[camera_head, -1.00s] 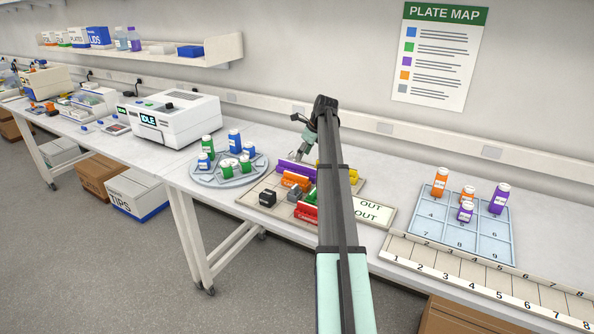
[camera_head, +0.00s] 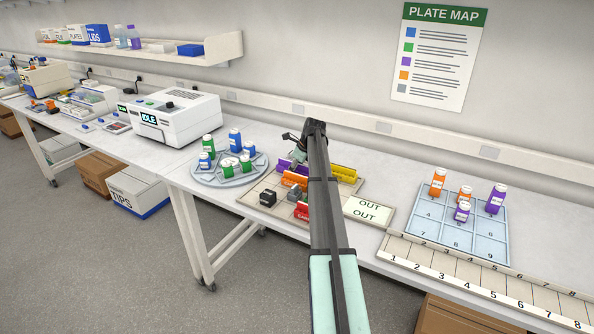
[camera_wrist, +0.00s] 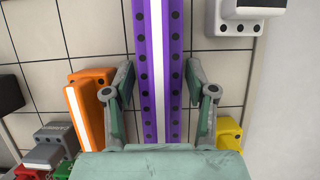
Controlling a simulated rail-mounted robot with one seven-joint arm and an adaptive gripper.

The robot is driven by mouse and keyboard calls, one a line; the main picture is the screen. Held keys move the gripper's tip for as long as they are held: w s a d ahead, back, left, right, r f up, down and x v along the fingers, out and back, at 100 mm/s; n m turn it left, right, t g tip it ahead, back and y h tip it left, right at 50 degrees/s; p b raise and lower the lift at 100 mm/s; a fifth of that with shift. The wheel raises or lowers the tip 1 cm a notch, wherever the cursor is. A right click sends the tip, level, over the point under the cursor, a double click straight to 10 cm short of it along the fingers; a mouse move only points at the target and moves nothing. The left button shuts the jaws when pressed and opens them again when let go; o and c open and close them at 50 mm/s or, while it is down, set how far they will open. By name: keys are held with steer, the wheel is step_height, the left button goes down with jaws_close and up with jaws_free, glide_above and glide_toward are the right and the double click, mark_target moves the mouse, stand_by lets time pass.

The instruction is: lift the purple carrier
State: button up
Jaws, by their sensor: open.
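The purple carrier (camera_wrist: 178,60) is a long purple bar with a white stripe and rows of dark holes. In the wrist view it runs up the middle, between the two fingers of my gripper (camera_wrist: 160,95), which are apart on either side of it. I cannot tell whether the fingers touch it. In the head view part of the purple carrier (camera_head: 284,166) shows left of my arm on the beige gridded board; my arm hides the rest. My gripper (camera_head: 299,146) is small and partly hidden there, above the board.
An orange carrier (camera_wrist: 87,120) stands close on the left and a yellow one (camera_wrist: 230,134) on the right. Black, grey and red pieces stand nearer the board's front. A round rack (camera_head: 205,178) with bottles is left of the board; a blue tray (camera_head: 436,235) is right.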

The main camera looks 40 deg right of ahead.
jaws_close()
steer(key=shift+r, duration=0.1)
